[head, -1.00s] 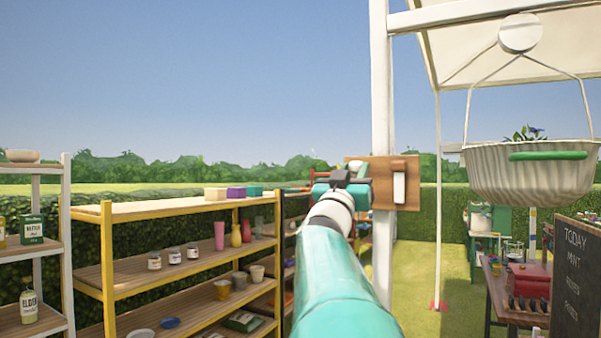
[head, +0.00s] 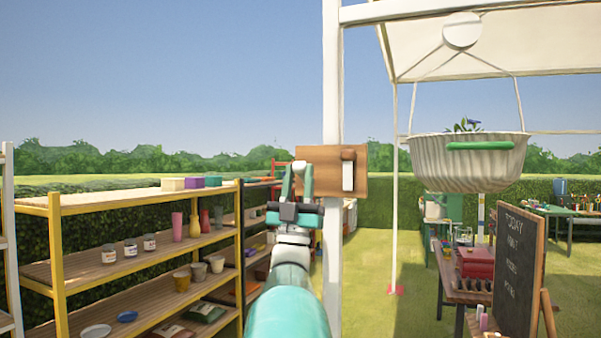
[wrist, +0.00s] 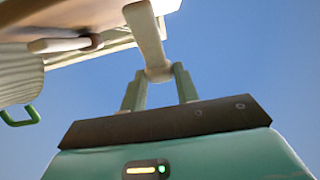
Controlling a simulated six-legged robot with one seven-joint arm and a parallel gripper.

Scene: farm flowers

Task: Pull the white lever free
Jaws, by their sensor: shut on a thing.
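My gripper (head: 298,182) is in front of the left part of a wooden board (head: 327,188) on a white post. In the wrist view, my gripper's two green fingers (wrist: 160,88) are shut on the lower end of a pale lever (wrist: 146,35). That lever runs up to the underside of the board (wrist: 95,20). In the head view it is mostly hidden by my gripper. A second white lever (head: 348,175) with a brown top hangs on the right part of the board, apart from my gripper. It also shows in the wrist view (wrist: 60,45).
A white ribbed basket (head: 470,165) with a green handle hangs to the right. A yellow shelf (head: 130,200) with jars and pots stands to the left. A chalkboard (head: 520,265) and a table are at the lower right.

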